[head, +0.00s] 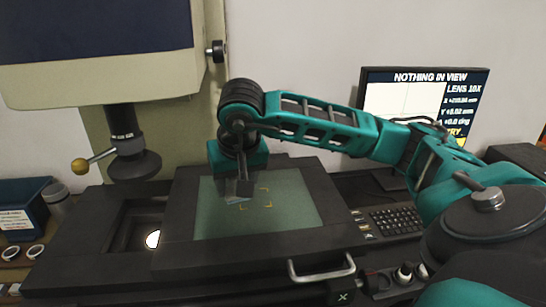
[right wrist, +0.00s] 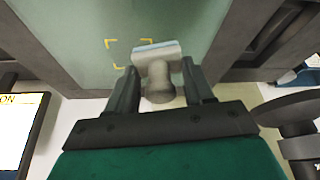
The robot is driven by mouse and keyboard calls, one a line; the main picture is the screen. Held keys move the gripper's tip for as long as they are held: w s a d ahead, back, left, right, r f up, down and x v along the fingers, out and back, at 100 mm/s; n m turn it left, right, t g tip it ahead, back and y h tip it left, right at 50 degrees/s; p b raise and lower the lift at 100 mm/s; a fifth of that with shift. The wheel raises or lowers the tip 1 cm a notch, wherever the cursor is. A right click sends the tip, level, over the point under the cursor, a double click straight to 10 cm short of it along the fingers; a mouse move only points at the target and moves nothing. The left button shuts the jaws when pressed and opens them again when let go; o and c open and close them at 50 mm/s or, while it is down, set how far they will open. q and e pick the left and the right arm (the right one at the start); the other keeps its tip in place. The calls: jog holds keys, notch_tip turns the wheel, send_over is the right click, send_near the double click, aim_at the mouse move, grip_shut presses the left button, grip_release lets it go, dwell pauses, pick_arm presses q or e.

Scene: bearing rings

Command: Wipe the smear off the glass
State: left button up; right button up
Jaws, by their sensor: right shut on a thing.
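The glass (head: 290,205) is a greenish pane set in the dark stage, with yellow corner marks on it. It also fills the upper part of the right wrist view (right wrist: 85,30). My right gripper (head: 242,186) is over the glass, left of its middle. In the right wrist view the gripper (right wrist: 160,72) is shut on a grey wiper (right wrist: 157,68) with a rounded handle and a pale blue edge. The wiper's blue edge is at or just above the glass; I cannot tell whether it touches. I cannot make out a smear. My left gripper is not in view.
A microscope-like column with a lens (head: 130,150) and a yellow-knobbed lever (head: 80,166) stands left of the glass. A monitor (head: 425,95) reads "NOTHING IN VIEW". A keypad (head: 395,219) and a metal handle (head: 320,275) lie right and front. Pale rings (head: 12,252) lie far left.

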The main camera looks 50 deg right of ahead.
jog(key=shift+r+p, duration=0.8)
jog(key=shift+r, duration=0.65)
